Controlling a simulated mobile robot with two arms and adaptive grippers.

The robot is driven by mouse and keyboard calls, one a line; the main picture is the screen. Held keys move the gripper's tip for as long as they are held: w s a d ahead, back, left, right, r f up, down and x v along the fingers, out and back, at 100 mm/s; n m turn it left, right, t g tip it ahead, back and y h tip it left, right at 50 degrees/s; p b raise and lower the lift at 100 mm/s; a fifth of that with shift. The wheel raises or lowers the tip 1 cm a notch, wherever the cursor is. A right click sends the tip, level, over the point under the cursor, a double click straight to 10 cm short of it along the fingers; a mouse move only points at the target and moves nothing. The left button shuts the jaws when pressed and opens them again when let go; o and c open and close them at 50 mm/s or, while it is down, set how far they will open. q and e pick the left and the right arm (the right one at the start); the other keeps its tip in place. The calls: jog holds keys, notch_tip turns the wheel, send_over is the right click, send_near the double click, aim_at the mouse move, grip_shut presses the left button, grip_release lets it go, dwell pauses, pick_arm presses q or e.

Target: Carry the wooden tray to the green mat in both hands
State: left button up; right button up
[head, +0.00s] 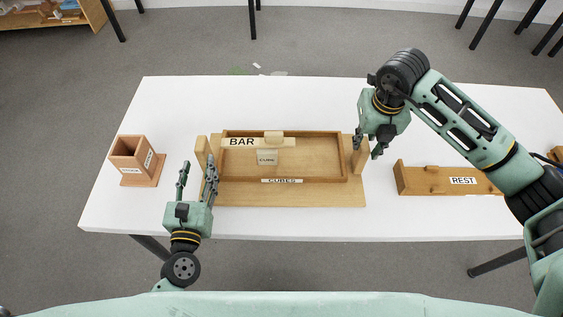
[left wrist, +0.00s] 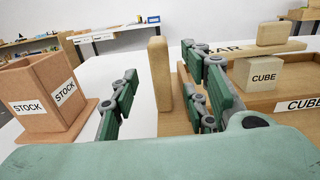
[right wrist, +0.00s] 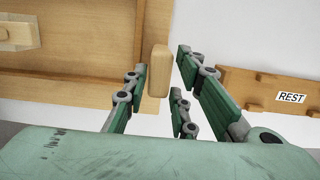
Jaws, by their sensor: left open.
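The wooden tray (head: 347,165) lies flat on a light wooden board (head: 290,197) mid-table. It holds a cube labelled CUBE (head: 267,158) and a bar labelled BAR (head: 240,142). An upright wooden post stands at each end, left (head: 201,151) and right (head: 360,155). My left gripper (head: 197,166) is open; in the left wrist view the left post (left wrist: 158,75) shows between its fingers. My right gripper (head: 368,148) is open, pointing down; in the right wrist view the right post (right wrist: 158,72) shows between its fingers. I cannot clearly see a green mat.
A wooden STOCK box (head: 131,153) stands at the table's left, near my left gripper. A wooden REST block (head: 425,181) lies right of the board. The white table (head: 300,98) is clear behind the tray. A small green patch (head: 238,71) shows past its far edge.

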aim_at(203, 148)
pick_arm(q)
jog(key=w, duration=0.7)
pick_arm(e)
jog(key=f, duration=0.4)
jog(key=w+f, duration=0.1)
jog(key=f, duration=0.2)
pick_arm(q)
jog(key=c, duration=0.6)
pick_arm(e)
jog(key=c, duration=0.6)
pick_arm(q)
grip_shut()
pick_arm(e)
grip_shut()
pick_arm(q)
jog(key=shift+w+r, duration=0.1)
pick_arm(e)
jog(key=shift+w, duration=0.1)
